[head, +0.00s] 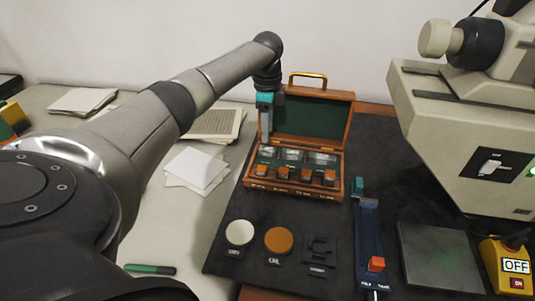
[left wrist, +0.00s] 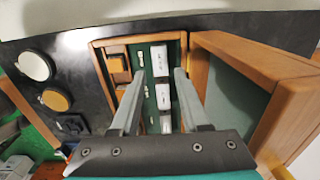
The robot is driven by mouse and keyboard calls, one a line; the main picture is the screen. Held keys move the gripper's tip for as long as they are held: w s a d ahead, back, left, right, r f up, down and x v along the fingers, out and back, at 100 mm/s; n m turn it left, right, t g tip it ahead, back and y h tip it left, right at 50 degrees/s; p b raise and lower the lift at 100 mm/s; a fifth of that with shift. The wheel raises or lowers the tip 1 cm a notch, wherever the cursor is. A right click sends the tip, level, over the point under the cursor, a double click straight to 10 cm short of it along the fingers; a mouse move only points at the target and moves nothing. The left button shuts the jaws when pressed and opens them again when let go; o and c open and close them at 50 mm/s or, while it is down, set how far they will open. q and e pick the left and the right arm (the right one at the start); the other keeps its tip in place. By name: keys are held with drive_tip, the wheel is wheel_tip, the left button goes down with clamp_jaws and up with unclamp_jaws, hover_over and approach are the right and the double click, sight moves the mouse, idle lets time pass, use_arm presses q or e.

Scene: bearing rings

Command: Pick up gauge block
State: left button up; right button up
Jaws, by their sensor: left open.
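An open wooden case (head: 345,184) with green lining stands at the middle of the dark mat. Silver-white gauge blocks (head: 292,154) lie in a row in its green bed. They also show in the left wrist view (left wrist: 163,97), lined up between my fingers. A row of small orange-brown pieces (head: 282,173) sits along the case's front. My left gripper (head: 265,136) points down above the left part of the case. In the left wrist view it (left wrist: 157,75) is open, with fingers on either side of the block row and nothing held. Contact with the case cannot be told. My right gripper is out of view.
The raised lid (head: 330,116) stands behind the gripper. A white disc (head: 239,233), an orange disc (head: 278,240) and a black holder (head: 319,250) lie in front. A blue tool (head: 368,240), grey plate (head: 440,258) and large machine (head: 465,130) are at right.

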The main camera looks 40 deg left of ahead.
sight(267, 148)
use_arm(q)
wheel_tip(267, 148, down, 6)
drive_tip(key=shift+b, duration=0.8)
drive_tip(key=shift+c, duration=0.5)
drive_tip(key=shift+r, duration=0.1)
clamp_jaws()
